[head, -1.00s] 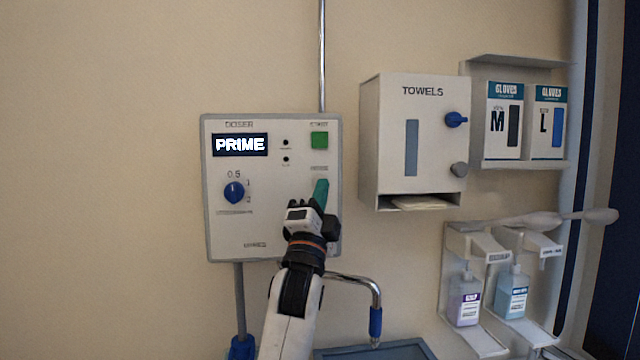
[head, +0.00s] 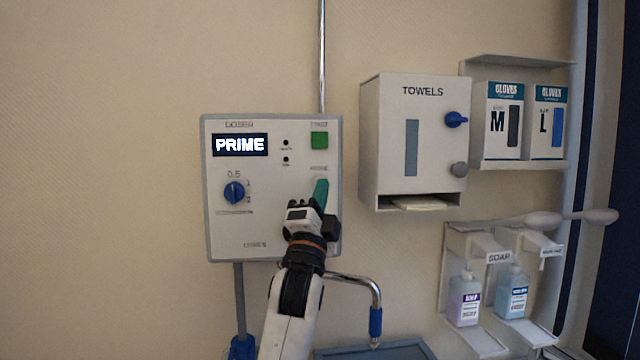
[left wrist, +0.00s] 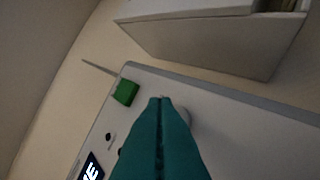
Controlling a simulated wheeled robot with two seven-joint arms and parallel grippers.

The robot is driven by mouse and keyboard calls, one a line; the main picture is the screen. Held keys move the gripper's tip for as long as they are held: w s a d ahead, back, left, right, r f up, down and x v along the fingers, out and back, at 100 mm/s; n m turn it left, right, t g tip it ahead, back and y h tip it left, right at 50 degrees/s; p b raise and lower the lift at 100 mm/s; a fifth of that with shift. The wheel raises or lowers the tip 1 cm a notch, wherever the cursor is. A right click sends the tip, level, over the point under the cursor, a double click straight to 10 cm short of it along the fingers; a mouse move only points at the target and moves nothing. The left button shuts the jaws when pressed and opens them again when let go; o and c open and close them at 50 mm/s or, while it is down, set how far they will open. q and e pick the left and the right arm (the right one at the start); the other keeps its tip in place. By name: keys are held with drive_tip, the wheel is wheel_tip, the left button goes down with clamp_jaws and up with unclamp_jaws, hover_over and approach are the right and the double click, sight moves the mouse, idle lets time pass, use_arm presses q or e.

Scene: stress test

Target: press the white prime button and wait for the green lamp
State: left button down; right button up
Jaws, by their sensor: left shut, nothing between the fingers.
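The doser panel (head: 262,228) hangs on the wall, and its display (head: 240,145) reads PRIME. My left gripper (head: 321,184) is shut, its teal fingers pointing at the panel's right side below the green square button (head: 319,140). In the left wrist view the shut fingertips (left wrist: 161,102) overlap a whitish round button (left wrist: 185,115), mostly hidden behind them. I cannot tell whether they touch it or whether it is pushed in. Two small lamps, the upper (head: 285,142) and the lower (head: 285,159), look dark. My right gripper is not in view.
A blue dial (head: 234,192) sits on the panel's left. A towel dispenser (head: 412,140) juts out close to the panel's right. A bent spout (head: 375,300) and a basin (head: 400,351) are below. Glove boxes (head: 505,120) and soap bottles (head: 465,300) are farther right.

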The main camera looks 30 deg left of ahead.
use_arm(q)
drive_tip(key=shift+w+a, duration=0.1)
drive_tip(key=shift+w, duration=0.05)
drive_tip(key=shift+w+a, duration=0.15)
drive_tip(key=shift+w, duration=0.05)
drive_tip(key=shift+w+a, duration=0.25)
drive_tip(key=shift+w, duration=0.1)
idle(0.7)
drive_tip(key=shift+s+d, duration=0.1)
drive_tip(key=shift+s, duration=0.05)
drive_tip(key=shift+s+d, duration=0.4)
drive_tip(key=shift+s, duration=0.15)
idle(0.3)
drive_tip(key=s+d, duration=0.1)
drive_tip(key=s, duration=0.1)
drive_tip(key=s+d, duration=0.2)
drive_tip(key=shift+p, duration=0.3)
idle(0.7)
